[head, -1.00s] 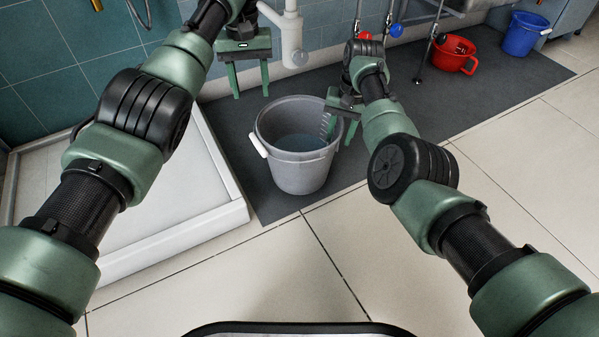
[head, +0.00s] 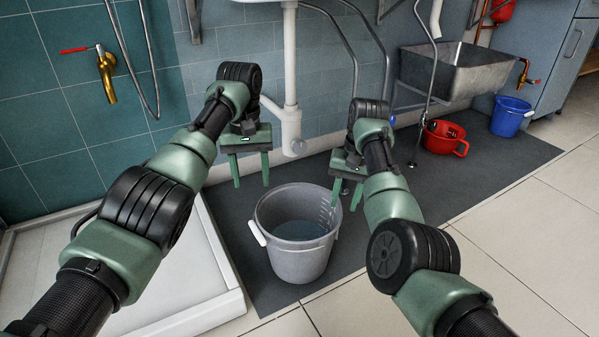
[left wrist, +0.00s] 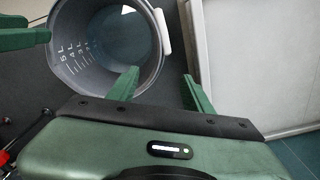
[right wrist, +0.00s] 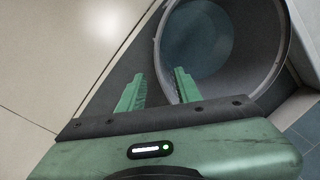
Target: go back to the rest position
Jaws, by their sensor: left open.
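A grey bucket (head: 300,262) with water in it and a white handle grip stands upright on the dark mat. My left gripper (head: 251,184) is behind and left of the bucket, above the mat, with its fingers apart and nothing between them. My right gripper (head: 346,200) is at the bucket's back right, fingers apart. In the right wrist view, its fingers (right wrist: 159,80) are spread over the bucket's rim area; contact cannot be told. In the left wrist view, the bucket (left wrist: 110,40) shows its litre scale, beyond my left fingers (left wrist: 160,85).
A white shower tray (head: 190,318) lies left of the bucket. A white drain pipe (head: 291,100) is behind my grippers. A metal sink (head: 448,72) is at the back right, with a red pot (head: 440,140) and blue bucket (head: 509,117) nearby. Tiled floor (head: 530,240) is free at right.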

